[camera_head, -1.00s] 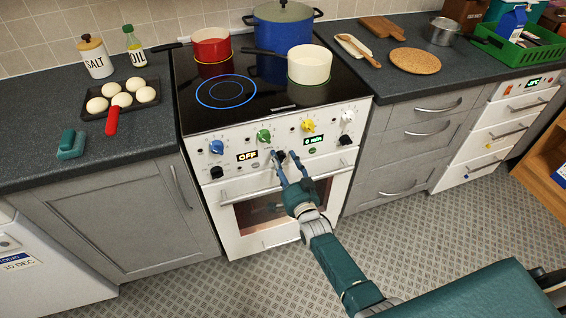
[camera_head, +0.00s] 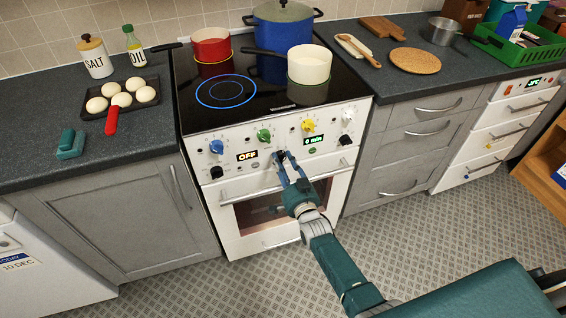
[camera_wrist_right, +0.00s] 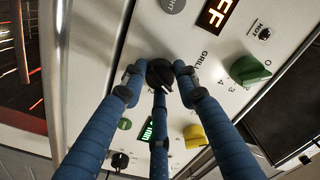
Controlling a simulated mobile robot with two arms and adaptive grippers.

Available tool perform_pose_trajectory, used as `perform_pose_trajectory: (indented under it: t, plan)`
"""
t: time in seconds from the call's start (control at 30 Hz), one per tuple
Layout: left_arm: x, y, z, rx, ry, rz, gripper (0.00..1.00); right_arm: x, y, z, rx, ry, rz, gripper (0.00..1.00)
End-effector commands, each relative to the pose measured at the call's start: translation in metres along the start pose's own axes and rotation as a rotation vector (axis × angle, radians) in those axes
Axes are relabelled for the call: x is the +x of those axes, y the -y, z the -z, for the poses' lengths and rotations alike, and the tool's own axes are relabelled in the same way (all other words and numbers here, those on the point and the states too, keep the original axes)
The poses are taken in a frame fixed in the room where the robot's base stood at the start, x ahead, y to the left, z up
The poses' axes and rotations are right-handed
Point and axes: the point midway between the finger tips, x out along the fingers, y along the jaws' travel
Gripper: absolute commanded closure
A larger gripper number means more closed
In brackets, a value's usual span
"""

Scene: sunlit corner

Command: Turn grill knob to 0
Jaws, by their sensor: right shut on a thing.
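The grill knob (camera_wrist_right: 158,72) is a small black dial on the white cooker front, beside the word GRILL in the right wrist view. A pale pointer mark shows on it, but I cannot tell its exact setting. My right gripper (camera_wrist_right: 158,80) is shut on this knob, with its blue fingers around its sides. My left gripper is not in view.
Blue (camera_head: 216,147), green (camera_head: 264,135), yellow (camera_head: 308,125) and white (camera_head: 347,115) knobs line the panel above. The oven door handle (camera_head: 245,192) runs just below my fingers. Red (camera_head: 211,45), blue (camera_head: 283,28) and white (camera_head: 309,65) pots stand on the hob.

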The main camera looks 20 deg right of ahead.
Motion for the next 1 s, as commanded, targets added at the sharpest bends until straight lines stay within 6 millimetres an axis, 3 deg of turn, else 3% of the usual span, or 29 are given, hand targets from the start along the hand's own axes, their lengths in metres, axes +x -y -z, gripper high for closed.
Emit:
perform_pose_trajectory:
  t: [0.6,1.0]
  plan:
    - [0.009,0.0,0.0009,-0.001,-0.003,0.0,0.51,-0.0002,-0.0002,-0.001,-0.515,0.001,-0.001,0.96]
    - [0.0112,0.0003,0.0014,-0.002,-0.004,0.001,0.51,-0.0003,-0.0006,-0.0009,-0.671,0.002,-0.001,0.96]
